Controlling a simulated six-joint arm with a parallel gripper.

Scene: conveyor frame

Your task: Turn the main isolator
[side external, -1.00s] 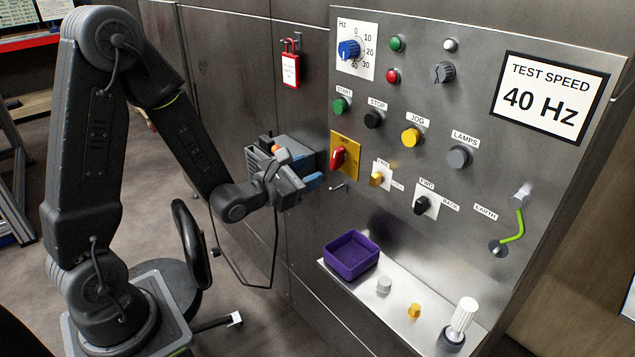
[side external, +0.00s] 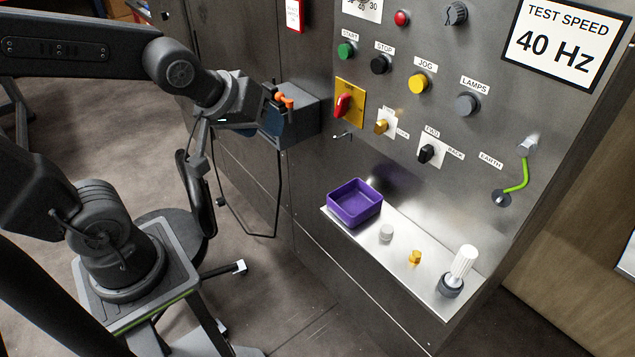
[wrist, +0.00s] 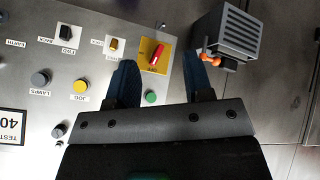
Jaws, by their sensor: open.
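The main isolator is a red handle (side external: 343,105) on a yellow plate (side external: 355,94) on the metal panel. The handle sits at a slant on its plate. It also shows in the wrist view (wrist: 156,56), upside down, in line with the gap between my fingers. My gripper (side external: 270,120) is left of the isolator in the side view, apart from it and partly hidden by the wrist. In the wrist view my gripper (wrist: 158,63) is open, with two blue fingers spread and nothing between them.
A grey louvred box (wrist: 227,32) with an orange piece (wrist: 208,58) is close beside one finger. A green START button (wrist: 150,97) is near the plate. A yellow key switch (side external: 382,127) is right of the isolator. A purple tray (side external: 355,204) stands on the shelf below.

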